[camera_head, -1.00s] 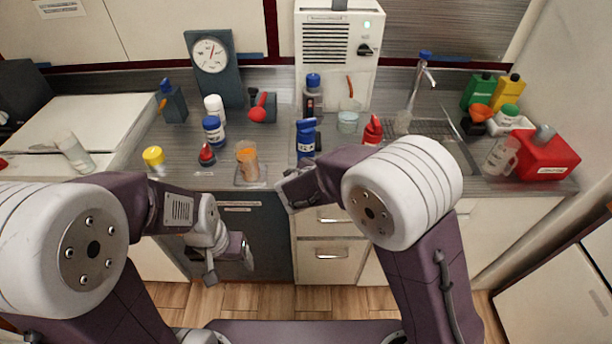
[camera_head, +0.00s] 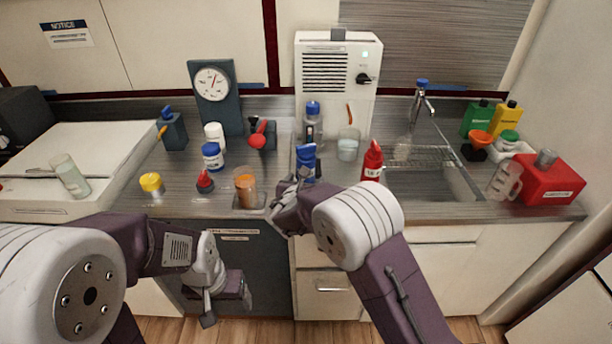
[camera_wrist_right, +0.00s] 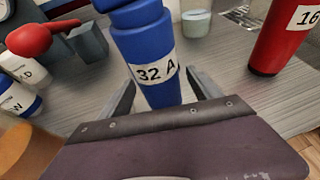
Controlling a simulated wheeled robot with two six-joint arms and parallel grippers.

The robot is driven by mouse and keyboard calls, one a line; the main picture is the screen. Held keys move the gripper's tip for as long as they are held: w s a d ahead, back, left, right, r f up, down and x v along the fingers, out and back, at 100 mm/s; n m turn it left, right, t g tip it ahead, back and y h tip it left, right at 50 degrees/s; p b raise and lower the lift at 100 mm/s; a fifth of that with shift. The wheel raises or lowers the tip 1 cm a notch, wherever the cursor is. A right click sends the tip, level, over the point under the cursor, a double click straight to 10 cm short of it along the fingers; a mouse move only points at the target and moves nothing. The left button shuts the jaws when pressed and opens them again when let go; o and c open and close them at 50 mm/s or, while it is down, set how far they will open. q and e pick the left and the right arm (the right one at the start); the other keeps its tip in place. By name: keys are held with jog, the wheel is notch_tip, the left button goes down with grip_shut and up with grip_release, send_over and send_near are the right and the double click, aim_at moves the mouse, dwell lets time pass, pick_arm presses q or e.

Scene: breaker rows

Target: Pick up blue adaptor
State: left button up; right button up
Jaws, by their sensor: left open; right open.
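The blue adaptor (camera_head: 307,160), labelled "32 A", stands upright on the counter in the head view, just beyond my right gripper (camera_head: 290,182). It also shows large in the right wrist view (camera_wrist_right: 150,45), with its lower part between the open fingers of my right gripper (camera_wrist_right: 165,98). Whether the fingers touch it cannot be told. My left gripper (camera_head: 222,306) is open and empty, low in front of the dark cabinet front. The base of the adaptor is partly hidden by my right gripper.
A sink (camera_head: 432,184) lies further right.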

jog(key=shift+w+d+f, duration=0.1)
jog(key=shift+w+f, duration=0.05)
jog(key=shift+w, duration=0.2)
jog(key=shift+s, duration=0.1)
jog(key=c, duration=0.4)
grip_shut()
notch_tip(320, 180, up, 5)
jog(key=shift+f+p, duration=0.1)
jog(key=shift+p, duration=0.4)
jog(key=s+d+r+b, duration=0.1)
jog(key=s+d+r, duration=0.5)
jog(key=d, duration=0.4)
jog(key=shift+r, duration=0.2)
